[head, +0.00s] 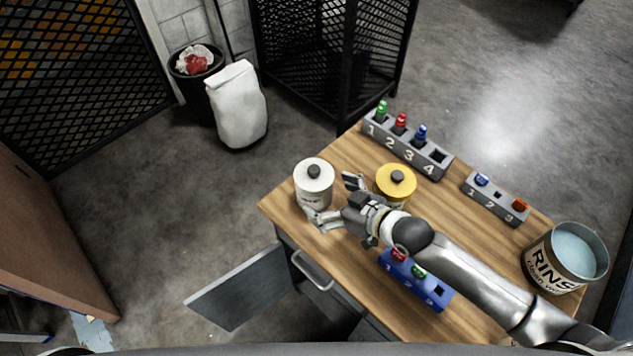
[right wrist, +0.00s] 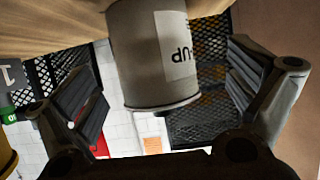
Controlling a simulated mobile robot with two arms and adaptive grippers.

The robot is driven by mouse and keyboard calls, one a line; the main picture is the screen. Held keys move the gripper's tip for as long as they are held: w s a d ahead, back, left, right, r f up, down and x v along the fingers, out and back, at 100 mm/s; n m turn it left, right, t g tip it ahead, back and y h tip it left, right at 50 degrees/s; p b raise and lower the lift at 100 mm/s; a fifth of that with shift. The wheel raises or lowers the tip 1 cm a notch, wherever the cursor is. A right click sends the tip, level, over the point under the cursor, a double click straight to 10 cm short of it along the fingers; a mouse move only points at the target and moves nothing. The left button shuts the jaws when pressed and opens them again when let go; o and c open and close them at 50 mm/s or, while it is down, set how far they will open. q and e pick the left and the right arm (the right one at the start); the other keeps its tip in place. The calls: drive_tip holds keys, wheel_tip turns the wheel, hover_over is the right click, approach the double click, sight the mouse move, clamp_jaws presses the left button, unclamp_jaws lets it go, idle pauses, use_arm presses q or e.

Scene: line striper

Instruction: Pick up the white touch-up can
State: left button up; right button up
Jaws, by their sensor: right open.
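The white touch-up can (head: 313,182) stands upright at the left corner of the wooden table (head: 345,150). It has a dark knob on its lid. My right gripper (head: 334,198) is open just to the right and front of the can, with its fingers pointing towards it. In the right wrist view the can (right wrist: 150,60), upside down with part of its label showing, sits between the two spread fingers (right wrist: 165,95). I see no finger closed on it. My left gripper is not in view.
A yellow can (head: 395,181) stands close beyond my right gripper. A grey numbered rack (head: 407,150), a smaller grey rack (head: 494,202) and a blue rack (head: 415,283) hold coloured pieces. A rinse bucket (head: 556,268) stands at the right.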

drive_tip(key=shift+w+a+f, duration=0.15)
drive_tip(key=shift+w+a, duration=0.15)
drive_tip(key=shift+w+a+f, duration=0.1)
drive_tip(key=shift+w, duration=0.1)
drive_tip(key=x, duration=0.2)
drive_tip(key=p+x, duration=0.1)
drive_tip(key=x, duration=0.1)
drive_tip(key=shift+w+d, duration=0.2)
drive_tip(key=shift+w, duration=0.1)
drive_tip(key=shift+w+a+f+p, duration=0.1)
drive_tip(key=shift+w+a+p, duration=0.1)
drive_tip(key=shift+p, duration=0.1)
drive_tip(key=shift+w+a+f, duration=0.1)
drive_tip(key=c, duration=0.9)
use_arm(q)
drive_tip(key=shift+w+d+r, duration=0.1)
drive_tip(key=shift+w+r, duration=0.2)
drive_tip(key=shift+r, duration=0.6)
use_arm(e)
drive_tip(key=shift+c, duration=1.2)
